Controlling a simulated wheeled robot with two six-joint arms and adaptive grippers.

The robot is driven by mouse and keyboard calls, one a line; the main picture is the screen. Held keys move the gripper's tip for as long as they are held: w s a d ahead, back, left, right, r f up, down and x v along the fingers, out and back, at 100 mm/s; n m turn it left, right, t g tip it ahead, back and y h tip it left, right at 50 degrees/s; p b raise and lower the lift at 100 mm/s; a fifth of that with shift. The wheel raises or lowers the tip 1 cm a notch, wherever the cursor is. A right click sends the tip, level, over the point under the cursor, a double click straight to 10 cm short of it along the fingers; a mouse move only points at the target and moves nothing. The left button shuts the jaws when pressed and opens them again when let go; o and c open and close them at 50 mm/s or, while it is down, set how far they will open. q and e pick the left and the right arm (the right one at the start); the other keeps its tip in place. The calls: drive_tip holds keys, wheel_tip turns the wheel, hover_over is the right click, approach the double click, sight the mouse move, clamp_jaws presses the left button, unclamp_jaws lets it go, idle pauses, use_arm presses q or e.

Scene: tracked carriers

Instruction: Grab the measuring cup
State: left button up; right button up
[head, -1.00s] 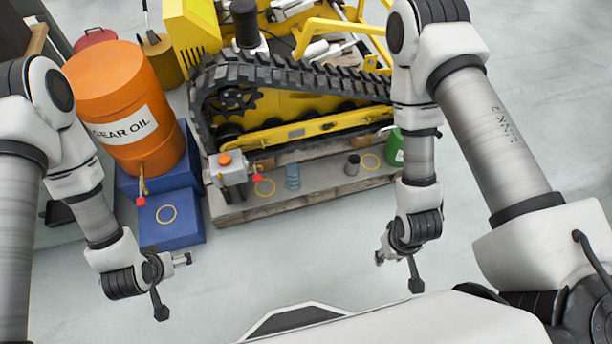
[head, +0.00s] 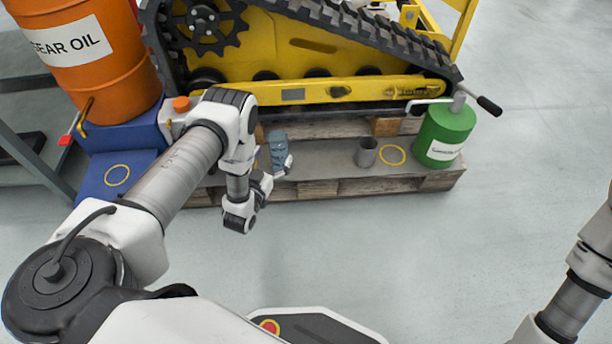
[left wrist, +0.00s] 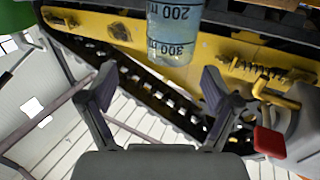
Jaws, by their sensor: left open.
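The measuring cup (head: 278,148) is a clear bluish cylinder on the grey-topped pallet (head: 325,165), in front of the yellow tracked machine. In the left wrist view the measuring cup (left wrist: 174,35) shows inverted "200 ml" and "300 ml" marks, above and beyond the gap between my fingers. My left gripper (left wrist: 158,82) is open and empty, its two fingers spread apart. In the head view my left gripper (head: 284,167) is close to the cup's lower part; I cannot tell whether it touches. Of my right arm only links show at the right edge; its gripper is out of view.
A grey cup (head: 366,152), a yellow ring (head: 392,155) and a green can (head: 440,135) with a handle are to the right on the pallet. An orange gear oil drum (head: 85,60) stands left on blue blocks. The floor in front is clear.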

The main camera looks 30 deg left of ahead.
sight(275, 152)
use_arm(q)
drive_tip(key=f, duration=0.3)
drive_tip(key=shift+s+a, duration=0.2)
drive_tip(key=shift+s, duration=0.2)
drive_tip(key=shift+w+f+b, duration=0.1)
drive_tip(key=shift+w+b, duration=0.05)
drive_tip(key=shift+b, duration=0.2)
drive_tip(key=w+b, duration=0.1)
drive_tip(key=w, duration=0.1)
drive_tip(key=w+a+b, duration=0.1)
drive_tip(key=w, duration=0.1)
drive_tip(key=w+b, duration=0.2)
drive_tip(key=shift+w+a, duration=0.1)
drive_tip(key=shift+a, duration=0.2)
drive_tip(key=shift+w, duration=0.4)
drive_tip(key=shift+r, duration=0.2)
drive_tip(key=c, duration=1.3)
use_arm(e)
wheel_tip(275, 152, down, 6)
